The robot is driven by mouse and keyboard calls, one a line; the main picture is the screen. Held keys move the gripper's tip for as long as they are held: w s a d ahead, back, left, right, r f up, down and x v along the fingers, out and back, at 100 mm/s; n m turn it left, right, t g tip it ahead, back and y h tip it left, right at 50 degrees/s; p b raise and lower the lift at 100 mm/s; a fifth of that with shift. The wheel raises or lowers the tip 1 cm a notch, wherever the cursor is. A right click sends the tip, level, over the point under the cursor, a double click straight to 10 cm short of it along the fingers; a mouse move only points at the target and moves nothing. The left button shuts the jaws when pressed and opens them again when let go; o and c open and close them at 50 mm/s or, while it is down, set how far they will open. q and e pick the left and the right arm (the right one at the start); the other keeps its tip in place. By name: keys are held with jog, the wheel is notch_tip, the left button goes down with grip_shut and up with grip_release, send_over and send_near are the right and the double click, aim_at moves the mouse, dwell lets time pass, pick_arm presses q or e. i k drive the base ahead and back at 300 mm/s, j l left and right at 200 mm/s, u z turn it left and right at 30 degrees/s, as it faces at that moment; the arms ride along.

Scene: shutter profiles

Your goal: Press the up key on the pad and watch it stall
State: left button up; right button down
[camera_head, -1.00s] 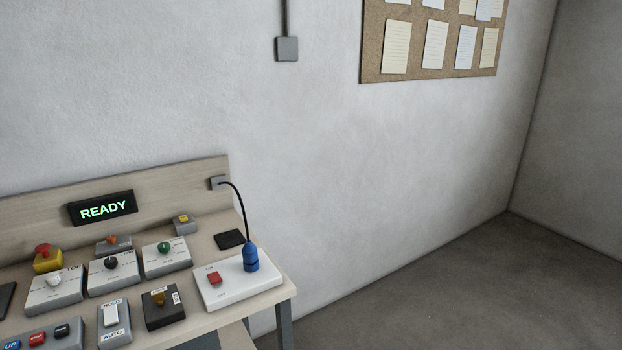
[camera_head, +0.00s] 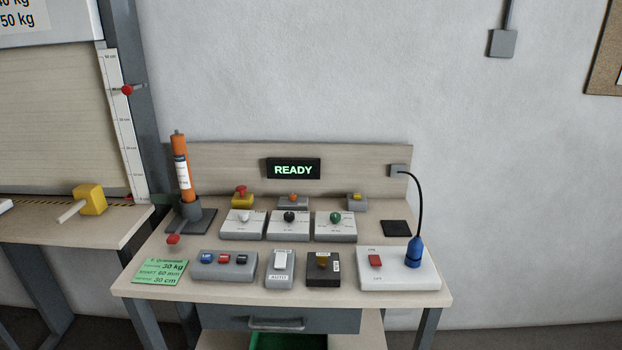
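The grey key pad (camera_head: 225,272) lies at the front left of the wooden bench (camera_head: 330,292). Its blue up key (camera_head: 207,257) is on the left, with a red key (camera_head: 223,258) in the middle and a dark key (camera_head: 241,259) on the right. The display (camera_head: 293,169) on the bench's back board reads READY in green. The slatted shutter (camera_head: 55,120) stands at the left, partly cut off by the frame. Beside it is an upright scale (camera_head: 122,125) with a red marker near its upper part. Neither of my grippers is in view.
Three dial boxes (camera_head: 289,228) stand behind the pad. A HOLD/AUTO rocker switch (camera_head: 281,268), a dark box (camera_head: 323,270) and a white plate (camera_head: 400,272) with a blue plug are to its right. An orange cylinder (camera_head: 182,170) stands back left. A green card (camera_head: 160,271) lies front left.

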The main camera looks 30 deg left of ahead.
aim_at(206, 258)
jog(key=j+u, duration=0.1)
jog(key=u, duration=1.45)
jog(key=k+j, duration=0.05)
jog(key=j, duration=0.05)
